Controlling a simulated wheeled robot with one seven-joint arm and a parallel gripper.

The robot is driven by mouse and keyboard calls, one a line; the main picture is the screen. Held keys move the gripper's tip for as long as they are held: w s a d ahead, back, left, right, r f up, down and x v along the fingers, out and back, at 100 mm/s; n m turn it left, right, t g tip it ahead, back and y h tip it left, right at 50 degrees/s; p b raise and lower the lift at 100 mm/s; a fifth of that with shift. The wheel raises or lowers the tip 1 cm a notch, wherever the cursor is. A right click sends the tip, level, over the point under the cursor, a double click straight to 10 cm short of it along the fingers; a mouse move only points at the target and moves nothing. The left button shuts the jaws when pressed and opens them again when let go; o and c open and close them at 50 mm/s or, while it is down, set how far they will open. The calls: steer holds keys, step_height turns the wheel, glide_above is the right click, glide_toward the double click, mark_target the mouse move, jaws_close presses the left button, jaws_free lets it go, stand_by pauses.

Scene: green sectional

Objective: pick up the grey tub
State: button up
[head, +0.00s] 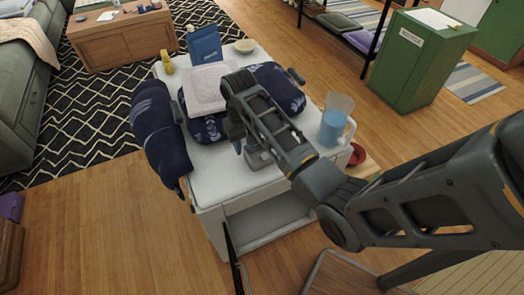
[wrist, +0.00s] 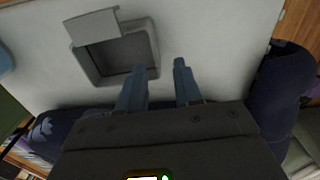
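The grey tub (wrist: 150,48) lies on the white tabletop in the wrist view. It is a small box with a dark open hollow and a lighter grey flap at its upper left. In the head view, the tub (head: 259,160) is partly hidden by my arm. My gripper (wrist: 158,80) is open and empty, its two blue-grey fingers apart. In the wrist view the tub is beyond the fingertips and mostly to their left. In the head view my gripper (head: 238,146) is beside the tub, with its fingers largely hidden.
The white table (head: 215,185) also bears a dark blue cushion (head: 155,115), a folded pale cloth (head: 203,88), a blue pouch (head: 205,45), a bowl (head: 245,46) and a yellow item (head: 167,62). A jug (head: 337,120) of blue liquid stands right of my arm, near a red dish (head: 358,154).

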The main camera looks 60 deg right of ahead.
mark_target(247, 161)
steer(key=f, duration=0.6)
steer(key=shift+d, duration=0.2)
jaws_close()
